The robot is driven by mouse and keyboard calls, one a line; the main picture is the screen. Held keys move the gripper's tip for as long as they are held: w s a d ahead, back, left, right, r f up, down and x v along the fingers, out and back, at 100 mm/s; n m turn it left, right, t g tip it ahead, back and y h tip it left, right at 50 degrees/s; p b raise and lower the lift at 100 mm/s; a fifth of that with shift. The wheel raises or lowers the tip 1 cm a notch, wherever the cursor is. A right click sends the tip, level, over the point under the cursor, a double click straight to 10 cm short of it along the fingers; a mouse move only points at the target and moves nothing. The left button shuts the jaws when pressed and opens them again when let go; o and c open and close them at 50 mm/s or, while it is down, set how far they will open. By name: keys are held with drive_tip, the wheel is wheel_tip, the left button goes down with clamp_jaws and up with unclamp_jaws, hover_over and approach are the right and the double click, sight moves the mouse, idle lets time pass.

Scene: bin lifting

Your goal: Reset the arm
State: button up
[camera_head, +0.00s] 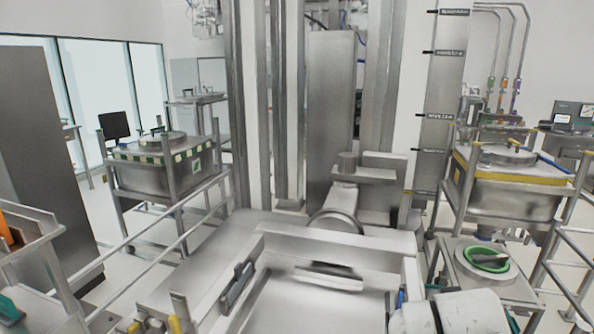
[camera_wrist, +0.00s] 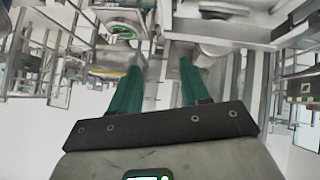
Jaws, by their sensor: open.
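My gripper (camera_wrist: 160,66) shows in the wrist view as two green fingers on a dark mounting plate. The fingers are apart, and nothing is held between them. The wrist view looks upside down, with steel equipment beyond the fingertips. A pale, rounded part of my arm (camera_head: 455,313) fills the lower right of the head view. My gripper itself cannot be made out in the head view.
A steel bin with a green-striped rim (camera_head: 150,176) stands in a frame at left. A yellow-rimmed bin (camera_head: 500,196) stands at right above a green ring (camera_head: 488,260). A tall steel column (camera_head: 330,115) and railings (camera_head: 165,222) limit the room.

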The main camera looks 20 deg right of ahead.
drive_tip(key=s+a+f+n+y, duration=0.3)
drive_tip(key=s+a+f+y, duration=0.15)
drive_tip(key=a+f, duration=0.35)
drive_tip(key=s+a+f+n+y, duration=0.3)
drive_tip(key=s+a+f, duration=0.2)
drive_tip(key=a+f, duration=0.4)
drive_tip(key=s+f+g+b, duration=0.3)
drive_tip(key=s+f+g, duration=0.1)
drive_tip(key=s+f, duration=0.5)
drive_tip(key=shift+s, duration=0.45)
drive_tip(key=shift+d, duration=0.1)
